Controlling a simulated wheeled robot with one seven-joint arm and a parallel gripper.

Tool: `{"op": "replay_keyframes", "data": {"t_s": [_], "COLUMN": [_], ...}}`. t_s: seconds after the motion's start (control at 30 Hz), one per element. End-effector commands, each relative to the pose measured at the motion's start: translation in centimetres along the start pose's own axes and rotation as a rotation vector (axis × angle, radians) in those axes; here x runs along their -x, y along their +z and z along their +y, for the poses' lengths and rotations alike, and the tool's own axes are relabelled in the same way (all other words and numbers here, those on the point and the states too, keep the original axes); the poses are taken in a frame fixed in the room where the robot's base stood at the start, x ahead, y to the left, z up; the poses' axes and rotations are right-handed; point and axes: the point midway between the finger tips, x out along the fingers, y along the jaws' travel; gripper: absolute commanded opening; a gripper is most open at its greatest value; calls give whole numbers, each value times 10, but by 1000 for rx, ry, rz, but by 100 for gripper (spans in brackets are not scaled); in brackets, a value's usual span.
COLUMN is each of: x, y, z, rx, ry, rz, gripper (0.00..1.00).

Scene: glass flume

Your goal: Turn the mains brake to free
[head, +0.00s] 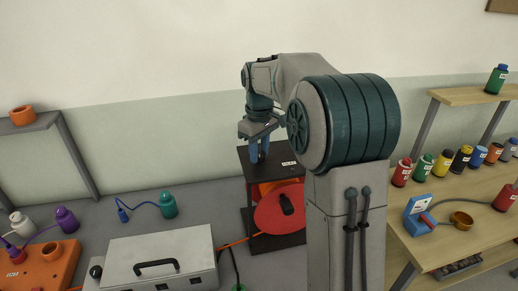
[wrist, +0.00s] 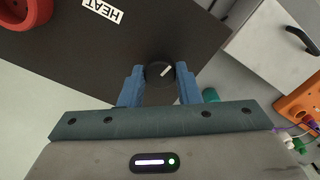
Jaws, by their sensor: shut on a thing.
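A black round knob (wrist: 160,73) with a white pointer line sits on a dark top panel (wrist: 190,25). The pointer slants up and to the right in the wrist view. My gripper (wrist: 160,80) has its blue fingers closed on the knob's two sides. In the head view my gripper (head: 258,152) points down at the top of a black stand (head: 247,172), and the knob is hidden there. A white label (wrist: 103,10) on the panel reads HEAT. A red reel (head: 270,213) with a black handle is in the stand.
A grey case (head: 160,245) with a black handle stands left of the stand. A wooden bench (head: 445,235) with several bottles and a blue device (head: 418,216) is at right. An orange cable runs from the reel.

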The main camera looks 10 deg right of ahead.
Motion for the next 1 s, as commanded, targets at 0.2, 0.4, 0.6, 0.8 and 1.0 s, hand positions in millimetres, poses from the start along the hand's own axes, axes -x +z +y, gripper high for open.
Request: {"op": "replay_keyframes", "data": {"t_s": [0.2, 0.4, 0.6, 0.8, 1.0], "x": [2, 2, 2, 2, 2], "y": [-1, -1, -1, -1, -1], "z": [1, 0, 0, 0, 0], "rx": [115, 171, 190, 191, 191], "ry": [3, 3, 4, 4, 3], "rz": [4, 5, 5, 5, 5], "gripper": [7, 7, 7, 7, 49]}}
